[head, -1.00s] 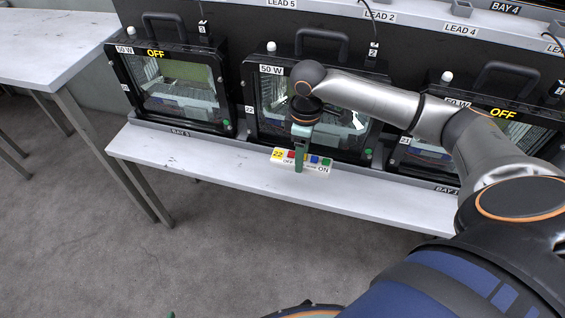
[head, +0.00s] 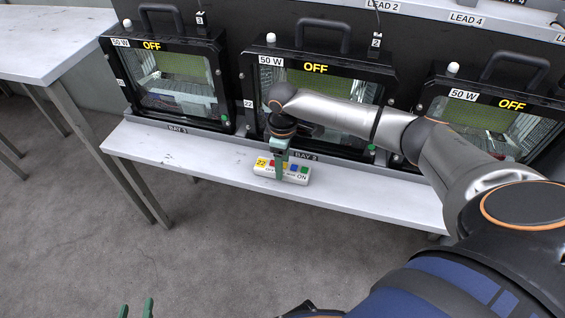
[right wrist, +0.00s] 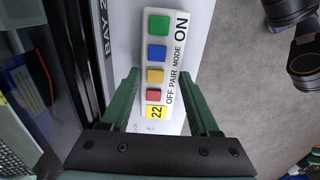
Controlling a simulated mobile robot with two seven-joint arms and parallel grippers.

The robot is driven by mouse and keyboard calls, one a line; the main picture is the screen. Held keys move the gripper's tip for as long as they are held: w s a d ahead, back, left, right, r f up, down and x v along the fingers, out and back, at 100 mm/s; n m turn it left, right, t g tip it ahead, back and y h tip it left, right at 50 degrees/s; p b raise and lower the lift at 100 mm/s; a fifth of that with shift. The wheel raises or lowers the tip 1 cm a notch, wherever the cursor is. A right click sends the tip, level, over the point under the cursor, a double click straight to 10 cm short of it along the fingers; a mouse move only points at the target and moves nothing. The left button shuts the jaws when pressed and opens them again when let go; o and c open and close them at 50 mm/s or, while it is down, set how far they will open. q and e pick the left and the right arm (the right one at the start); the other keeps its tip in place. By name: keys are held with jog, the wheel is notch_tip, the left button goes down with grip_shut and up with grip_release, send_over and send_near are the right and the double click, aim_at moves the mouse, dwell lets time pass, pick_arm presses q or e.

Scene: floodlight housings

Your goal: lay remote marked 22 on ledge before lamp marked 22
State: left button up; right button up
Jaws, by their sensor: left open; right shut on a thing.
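The remote (head: 267,171) is a white block with coloured buttons, OFF and ON lettering and a yellow 22 label. My right gripper (head: 280,170) is shut on it from above. The right wrist view shows the remote (right wrist: 157,75) between the green fingers, its 22 end towards the palm. It is at the white ledge (head: 350,196), before the middle lamp (head: 340,98), whose side tag reads 22 and whose display reads OFF. I cannot tell whether the remote touches the ledge. My left gripper (head: 136,308) is open and empty at the bottom edge, only its green tips showing.
A left lamp (head: 172,85) and a right lamp (head: 490,115) also read OFF. A BAY 2 strip (head: 306,155) runs along the back of the ledge. A grey side table (head: 50,50) stands at the left. The ledge is clear on both sides of the remote.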

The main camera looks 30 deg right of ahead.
jog(key=o, duration=1.4)
jog(key=shift+o, duration=0.2)
